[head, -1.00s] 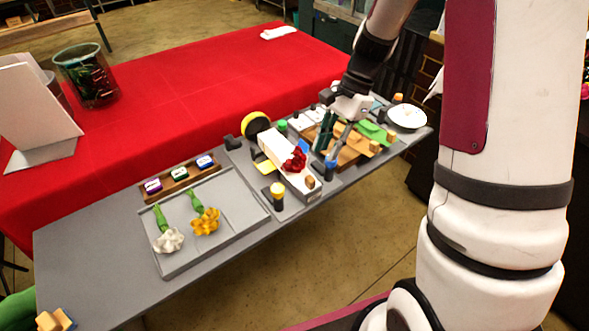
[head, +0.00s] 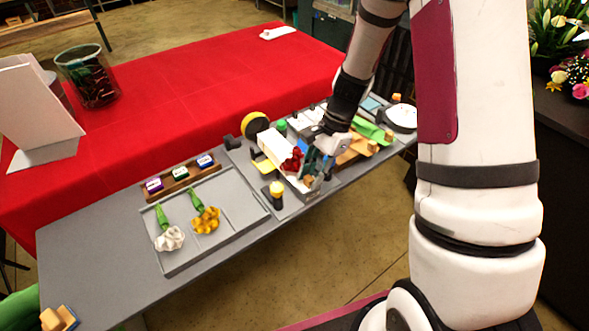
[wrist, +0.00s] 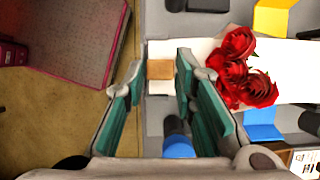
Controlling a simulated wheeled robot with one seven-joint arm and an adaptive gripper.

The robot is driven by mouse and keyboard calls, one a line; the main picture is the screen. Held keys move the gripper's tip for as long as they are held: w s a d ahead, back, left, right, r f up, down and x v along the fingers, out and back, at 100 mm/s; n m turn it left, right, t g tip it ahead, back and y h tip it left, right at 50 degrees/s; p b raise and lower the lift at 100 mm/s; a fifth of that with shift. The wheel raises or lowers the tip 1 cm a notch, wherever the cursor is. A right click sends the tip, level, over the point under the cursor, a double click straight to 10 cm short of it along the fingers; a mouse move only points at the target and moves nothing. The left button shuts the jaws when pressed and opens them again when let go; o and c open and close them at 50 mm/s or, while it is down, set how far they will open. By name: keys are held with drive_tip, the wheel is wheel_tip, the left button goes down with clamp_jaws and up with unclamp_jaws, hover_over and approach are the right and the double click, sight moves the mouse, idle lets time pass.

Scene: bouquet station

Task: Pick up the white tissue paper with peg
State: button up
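The white tissue paper (head: 275,146) is a long white strip in the grey station, and red roses (head: 293,160) lie on it. A small wooden peg (head: 308,181) is at its near end. In the wrist view the peg (wrist: 160,69) sits at the left end of the white paper (wrist: 165,49), with the roses (wrist: 240,70) to the right. My gripper (head: 316,168) is low over the peg end. In the wrist view its teal-padded fingers (wrist: 159,68) are apart, one on each side of the peg. I cannot tell how far above it they are.
A blue piece (wrist: 180,146) is close below the fingers in the wrist view. A yellow-topped black post (head: 277,192) stands left of the gripper. A grey tray (head: 233,222) holds a white and an orange flower. A green wrap (head: 372,132) lies to the right.

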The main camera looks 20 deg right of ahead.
clamp_jaws()
drive_tip(key=shift+r, duration=0.15)
